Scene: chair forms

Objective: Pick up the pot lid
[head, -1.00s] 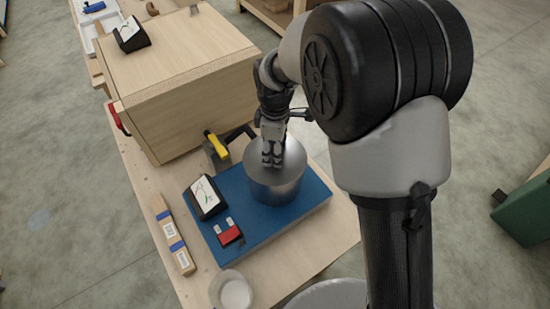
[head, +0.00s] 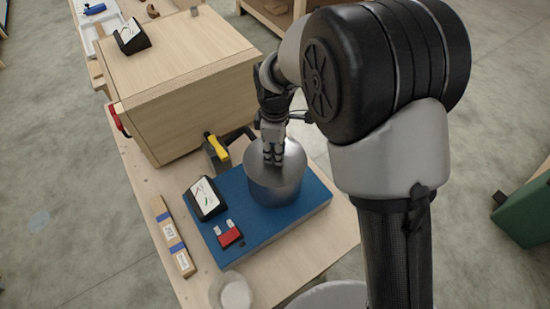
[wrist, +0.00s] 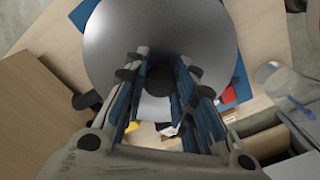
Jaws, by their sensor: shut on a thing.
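The pot lid (head: 289,163) is a round grey metal disc on top of a metal pot (head: 275,192), which stands on a blue board (head: 314,192). In the wrist view the lid (wrist: 200,38) fills the upper middle, with its dark round knob (wrist: 159,80) between the fingers. My gripper (head: 273,160) comes down on the lid from above and is shut on the knob. In the wrist view my gripper (wrist: 160,85) has a finger on each side of the knob. The head view does not clearly show whether the lid is apart from the pot.
On the board are a small display (head: 204,198) and a red block (head: 229,237). A yellow-handled tool (head: 217,147) stands behind. A large wooden box (head: 180,90) is at the back left. A clear cup (head: 232,291) and a wooden strip (head: 173,237) are on the table.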

